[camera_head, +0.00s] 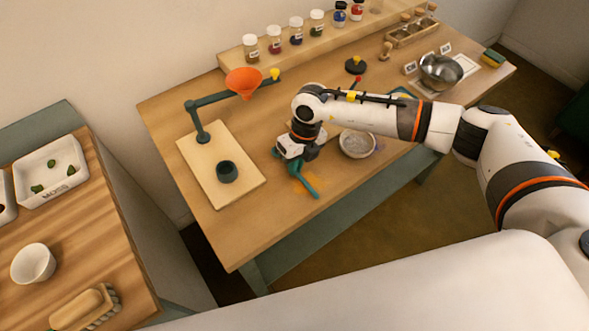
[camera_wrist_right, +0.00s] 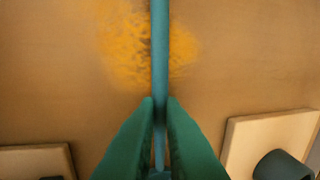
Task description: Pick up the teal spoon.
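The teal spoon (camera_head: 306,186) is at the front edge area of the wooden table, over a patch of orange pigment. My right gripper (camera_head: 291,163) is at its upper end in the head view. In the right wrist view the teal spoon (camera_wrist_right: 160,50) runs straight up between the two green fingers of my right gripper (camera_wrist_right: 160,102). The fingers are closed in on both sides of its shaft and look shut on it. Part of the spoon is hidden by the fingers. Whether it touches the table is unclear. My left gripper is not in view.
A dark cup (camera_head: 227,172) stands on a pale board (camera_head: 205,183) left of the gripper, under an orange funnel (camera_head: 244,82) on a stand. A pale bowl (camera_head: 357,143) is close on the right. Jars (camera_head: 275,40) line the back shelf.

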